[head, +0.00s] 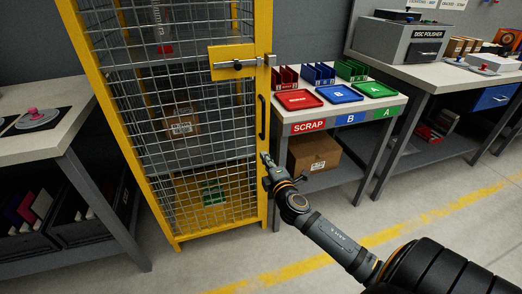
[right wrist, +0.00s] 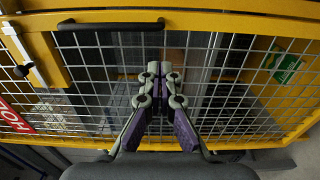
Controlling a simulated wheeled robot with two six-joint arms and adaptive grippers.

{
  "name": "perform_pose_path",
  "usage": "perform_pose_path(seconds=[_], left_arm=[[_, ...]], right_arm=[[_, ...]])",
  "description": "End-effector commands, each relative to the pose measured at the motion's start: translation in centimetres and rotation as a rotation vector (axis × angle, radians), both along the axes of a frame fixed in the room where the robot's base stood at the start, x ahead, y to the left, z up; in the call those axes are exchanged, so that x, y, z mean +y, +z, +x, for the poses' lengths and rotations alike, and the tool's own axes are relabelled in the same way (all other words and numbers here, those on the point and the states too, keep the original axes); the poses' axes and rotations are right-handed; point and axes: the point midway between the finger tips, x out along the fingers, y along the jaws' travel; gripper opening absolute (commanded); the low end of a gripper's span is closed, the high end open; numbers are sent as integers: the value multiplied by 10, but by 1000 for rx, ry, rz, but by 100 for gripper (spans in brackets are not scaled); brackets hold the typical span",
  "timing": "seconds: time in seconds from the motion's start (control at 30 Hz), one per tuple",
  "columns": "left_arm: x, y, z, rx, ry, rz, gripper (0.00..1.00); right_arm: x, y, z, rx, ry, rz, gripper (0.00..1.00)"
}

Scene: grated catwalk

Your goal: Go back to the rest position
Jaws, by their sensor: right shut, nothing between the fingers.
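My right gripper (head: 267,160) is in front of the right edge of the yellow-framed mesh cage, just below its black door handle (head: 262,117). In the right wrist view, its fingers (right wrist: 160,70) are together with nothing between them. The mesh door behind them looks closed, and the handle (right wrist: 110,25) lies above the fingertips there. I cannot tell the exact gap between fingers and mesh. A sliding bolt (head: 240,64) sits on a yellow plate higher on the door. My left gripper is not in view.
Right of the cage stands a table with red (head: 299,99), blue (head: 338,93) and green (head: 375,89) trays, and a cardboard box (head: 313,153) below. A bench with a disc polisher (head: 408,42) is farther right. Another bench (head: 45,135) stands left. The front floor is clear.

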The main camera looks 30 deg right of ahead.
Motion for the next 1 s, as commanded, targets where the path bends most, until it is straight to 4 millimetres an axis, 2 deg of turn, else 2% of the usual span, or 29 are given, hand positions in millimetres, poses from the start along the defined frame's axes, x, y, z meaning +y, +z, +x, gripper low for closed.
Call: perform_pose_path(seconds=[0.17,0.5,0.57,0.67,0.77,0.8,0.9,1.0], left_arm=[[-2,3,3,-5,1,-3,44],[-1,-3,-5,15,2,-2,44],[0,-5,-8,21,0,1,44],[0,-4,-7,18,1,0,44],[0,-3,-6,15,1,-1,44],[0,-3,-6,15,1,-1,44],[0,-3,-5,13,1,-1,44],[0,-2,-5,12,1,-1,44]], right_arm=[[4,0,-14,1,0,-1,0],[4,-1,-15,1,-1,2,0],[2,-7,-17,13,-15,29,0],[-7,-45,-31,81,-99,178,0],[-12,-115,-64,218,-257,436,0],[-9,-146,-82,283,-327,548,0],[9,-212,-129,441,-490,783,0],[36,-259,-173,580,-621,962,0]])
